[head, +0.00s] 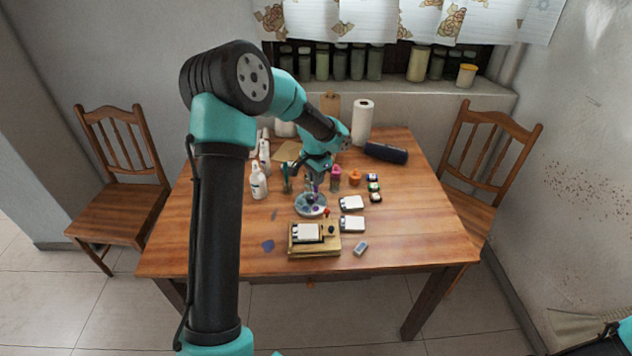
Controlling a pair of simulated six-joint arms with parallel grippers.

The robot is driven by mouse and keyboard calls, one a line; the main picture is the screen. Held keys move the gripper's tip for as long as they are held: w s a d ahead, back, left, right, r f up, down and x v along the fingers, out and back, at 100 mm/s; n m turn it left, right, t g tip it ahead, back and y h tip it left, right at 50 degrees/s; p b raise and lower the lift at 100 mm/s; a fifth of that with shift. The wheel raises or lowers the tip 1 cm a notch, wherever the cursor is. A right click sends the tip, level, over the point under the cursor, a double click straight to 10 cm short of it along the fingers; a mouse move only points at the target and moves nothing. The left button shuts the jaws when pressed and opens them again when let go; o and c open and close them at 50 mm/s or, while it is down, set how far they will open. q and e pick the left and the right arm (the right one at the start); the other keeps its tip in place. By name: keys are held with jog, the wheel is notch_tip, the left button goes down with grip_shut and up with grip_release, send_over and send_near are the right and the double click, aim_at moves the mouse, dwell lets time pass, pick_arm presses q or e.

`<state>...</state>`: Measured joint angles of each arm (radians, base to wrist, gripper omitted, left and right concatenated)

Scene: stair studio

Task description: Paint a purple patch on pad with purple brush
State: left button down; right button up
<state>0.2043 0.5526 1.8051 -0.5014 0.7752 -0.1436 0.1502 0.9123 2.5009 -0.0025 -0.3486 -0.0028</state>
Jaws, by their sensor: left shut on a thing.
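My left gripper (314,181) reaches down over the middle of the table and is shut on a thin brush with a purple part, the purple brush (315,189). The brush is small and partly hidden by the gripper. Its lower end is over or at the round paint palette (300,209); I cannot tell whether it touches. A white pad (306,231) lies on a wooden box (316,250) at the table's front. Its top looks white, with no purple patch that I can make out. My right gripper is out of view.
Two other small white pads (351,203) (352,224) lie right of the palette. An eraser-like block (361,248), paint jars (373,187), a pink-topped bottle (335,179) and a white spray bottle (258,182) stand around. The table's right front is clear.

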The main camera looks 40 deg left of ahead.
pick_arm(q)
jog(key=shift+r, duration=1.4)
jog(key=d, duration=2.2)
jog(key=shift+w+d, duration=0.3)
jog(key=shift+d, duration=0.1)
jog(key=shift+r, duration=0.1)
